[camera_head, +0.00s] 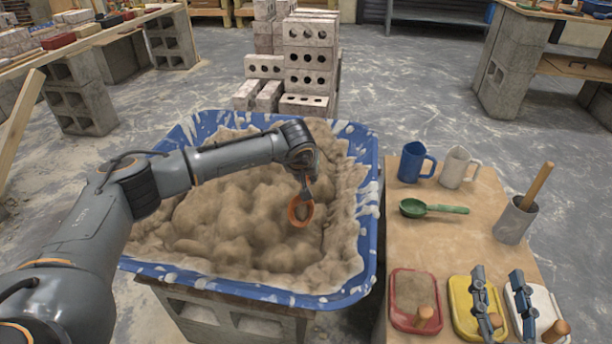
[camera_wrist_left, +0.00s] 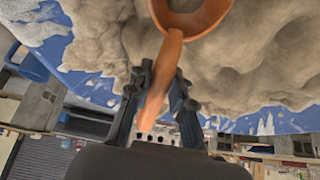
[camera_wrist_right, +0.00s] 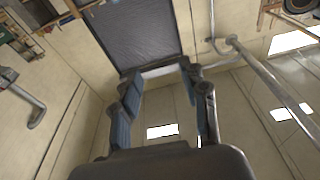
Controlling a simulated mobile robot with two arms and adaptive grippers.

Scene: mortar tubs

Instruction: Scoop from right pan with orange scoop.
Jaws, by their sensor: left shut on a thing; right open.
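My left gripper (camera_head: 306,172) is shut on the handle of the orange scoop (camera_head: 292,213) over the right half of a large blue tub (camera_head: 368,240) of lumpy tan mortar (camera_head: 235,215). The scoop hangs bowl-down in the head view; its handle sits between the left fingers (camera_wrist_left: 158,92) in the left wrist view. I cannot tell whether the bowl touches the mortar or holds any. My right gripper (camera_head: 497,272) is open and empty, fingers up, in front of the yellow pan (camera_head: 457,318) and white pan (camera_head: 553,306). A red pan (camera_head: 393,300) holding tan material lies left of them.
The wooden table (camera_head: 470,240) right of the tub bears a green scoop (camera_head: 432,208), blue mug (camera_head: 412,162), white mug (camera_head: 455,167) and grey cup with a stick (camera_head: 514,222). Bricks (camera_head: 308,60) are stacked behind the tub. Concrete blocks (camera_head: 235,318) support the tub.

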